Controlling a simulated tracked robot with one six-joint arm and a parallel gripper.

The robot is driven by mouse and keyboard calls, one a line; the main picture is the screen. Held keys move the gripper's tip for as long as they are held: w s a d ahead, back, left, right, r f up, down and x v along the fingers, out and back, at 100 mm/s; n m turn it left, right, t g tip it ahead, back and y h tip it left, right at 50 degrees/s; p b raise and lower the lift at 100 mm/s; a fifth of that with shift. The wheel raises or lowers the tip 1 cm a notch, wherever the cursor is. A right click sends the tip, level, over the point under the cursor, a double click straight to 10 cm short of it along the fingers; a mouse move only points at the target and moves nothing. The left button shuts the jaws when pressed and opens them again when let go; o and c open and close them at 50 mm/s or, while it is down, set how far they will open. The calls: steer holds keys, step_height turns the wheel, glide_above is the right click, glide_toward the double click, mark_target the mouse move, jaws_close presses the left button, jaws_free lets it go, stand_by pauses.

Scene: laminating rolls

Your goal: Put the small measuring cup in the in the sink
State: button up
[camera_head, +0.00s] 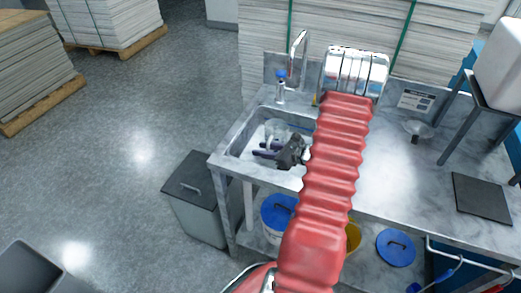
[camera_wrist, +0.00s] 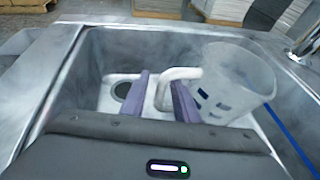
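The measuring cup (camera_wrist: 236,85) is translucent with blue marks and a whitish handle (camera_wrist: 182,74). It is within the sink basin (camera_wrist: 90,60), upright or slightly tilted; I cannot tell whether its base rests on the floor. In the head view the cup (camera_head: 276,129) shows at the basin's far side. My gripper (camera_wrist: 160,80) has two purple fingers, low in the basin, standing apart with the handle between them. A gap shows between the fingers, and they do not look closed on the handle. The head view shows my gripper (camera_head: 264,149) just in front of the cup.
A faucet (camera_head: 299,45) and a blue-capped bottle (camera_head: 281,85) stand behind the basin. A glass funnel-like dish (camera_head: 418,129) and a dark square plate (camera_head: 482,198) are on the counter to the right. The drain (camera_wrist: 121,90) shows on the basin floor.

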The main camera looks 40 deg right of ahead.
steer(key=v, duration=0.6)
steer(key=shift+r, duration=0.1)
stand_by(0.8)
